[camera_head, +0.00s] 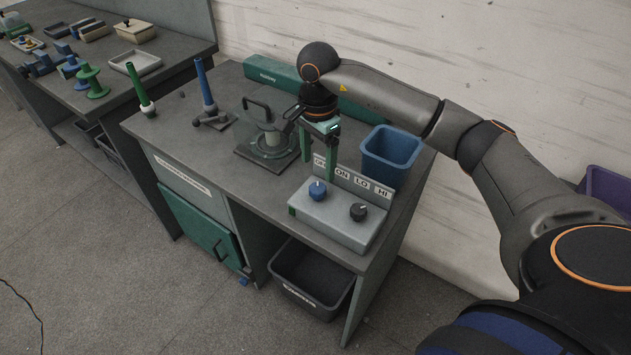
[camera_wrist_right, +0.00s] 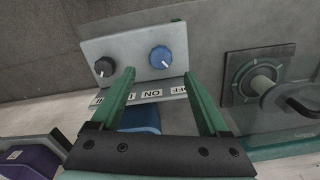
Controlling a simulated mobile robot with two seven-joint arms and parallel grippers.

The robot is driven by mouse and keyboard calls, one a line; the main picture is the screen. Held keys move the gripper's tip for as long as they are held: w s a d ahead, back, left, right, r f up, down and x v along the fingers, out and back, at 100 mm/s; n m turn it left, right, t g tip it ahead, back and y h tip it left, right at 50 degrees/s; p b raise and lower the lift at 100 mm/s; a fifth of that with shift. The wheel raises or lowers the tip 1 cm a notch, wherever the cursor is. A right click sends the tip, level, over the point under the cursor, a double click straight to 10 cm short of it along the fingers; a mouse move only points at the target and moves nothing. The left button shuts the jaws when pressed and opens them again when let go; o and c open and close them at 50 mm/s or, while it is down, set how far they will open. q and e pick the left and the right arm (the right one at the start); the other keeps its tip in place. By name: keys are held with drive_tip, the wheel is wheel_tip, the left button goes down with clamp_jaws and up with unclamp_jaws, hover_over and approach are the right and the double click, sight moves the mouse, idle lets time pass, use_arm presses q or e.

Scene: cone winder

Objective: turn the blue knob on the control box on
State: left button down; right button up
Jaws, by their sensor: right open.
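The blue knob (camera_head: 317,190) sits on the left part of the grey control box (camera_head: 335,222), with a black knob (camera_head: 358,212) to its right. A label plate behind them reads OFF, ON, LO, HI. A small pale mark shows on the blue knob; its exact setting is hard to tell. My right gripper (camera_head: 318,169) is open above the back of the box, its green fingers pointing down. In the right wrist view the blue knob (camera_wrist_right: 161,57) lies just beyond the gap between the fingertips (camera_wrist_right: 159,73), apart from them. My left gripper is out of view.
A blue bin (camera_head: 391,155) stands behind the box, close to my right arm. A winder base with a clear cup (camera_head: 271,147) is left of the gripper. Green and blue spindles (camera_head: 205,85) stand farther left. A dark bin (camera_head: 311,279) sits below the table.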

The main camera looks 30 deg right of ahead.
sight(317, 188)
wheel_tip(317, 188, down, 8)
drive_tip(key=shift+r+p, duration=0.25)
drive_tip(key=shift+p, duration=0.05)
drive_tip(key=shift+c, duration=0.3)
clamp_jaws()
